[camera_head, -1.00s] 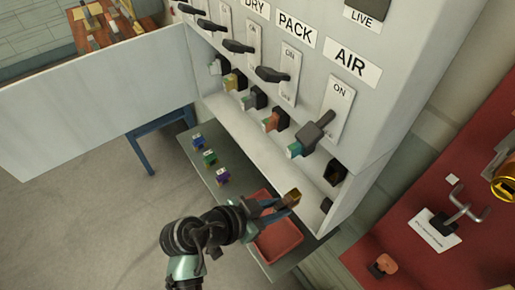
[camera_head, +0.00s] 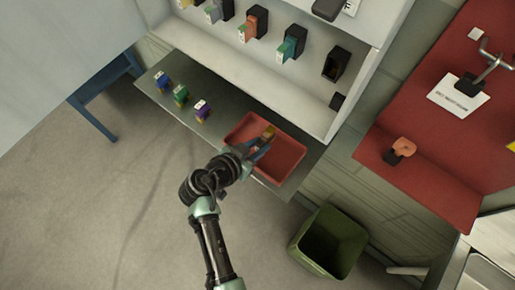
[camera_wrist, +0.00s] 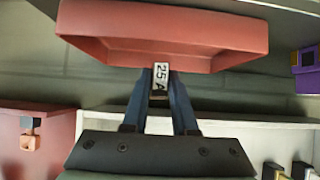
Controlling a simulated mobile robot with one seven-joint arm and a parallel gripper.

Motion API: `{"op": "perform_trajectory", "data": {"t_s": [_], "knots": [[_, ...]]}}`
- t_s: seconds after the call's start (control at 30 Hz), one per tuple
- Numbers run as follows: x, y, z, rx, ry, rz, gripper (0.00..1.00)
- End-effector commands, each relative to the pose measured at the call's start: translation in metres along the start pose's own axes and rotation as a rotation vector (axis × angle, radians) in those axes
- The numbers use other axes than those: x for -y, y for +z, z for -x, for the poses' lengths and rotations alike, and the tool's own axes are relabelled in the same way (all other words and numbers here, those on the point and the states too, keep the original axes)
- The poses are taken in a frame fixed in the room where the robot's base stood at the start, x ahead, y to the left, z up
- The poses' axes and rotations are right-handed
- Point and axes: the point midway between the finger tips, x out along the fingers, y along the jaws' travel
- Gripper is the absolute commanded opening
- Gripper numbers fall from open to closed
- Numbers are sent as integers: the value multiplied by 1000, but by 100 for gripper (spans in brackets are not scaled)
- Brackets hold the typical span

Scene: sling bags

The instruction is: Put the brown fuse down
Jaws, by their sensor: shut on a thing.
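My gripper (camera_head: 263,143) is shut on the brown fuse (camera_head: 268,132), which shows as a small brownish block in the head view. The gripper and fuse are over the red tray (camera_head: 296,140), but I cannot tell whether the fuse touches the tray's floor. In the wrist view the fuse (camera_wrist: 160,78) shows its white "25 A" label between the two blue fingers, in front of the red tray (camera_wrist: 160,42). The rest of the fuse is hidden by the fingers.
Blue, green and purple fuses (camera_head: 202,111) stand left of the tray on the grey shelf (camera_head: 158,95). An open black socket (camera_head: 336,64) is in the cabinet above. A green bin (camera_head: 318,245) stands below right. A red bench (camera_head: 430,140) is at right.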

Motion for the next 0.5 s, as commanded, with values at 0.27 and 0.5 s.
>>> {"op": "perform_trajectory", "data": {"t_s": [0.27,0.5], "knots": [[0,26,-17,1,-1,1,0],[0,27,-18,0,-1,0,0]]}}
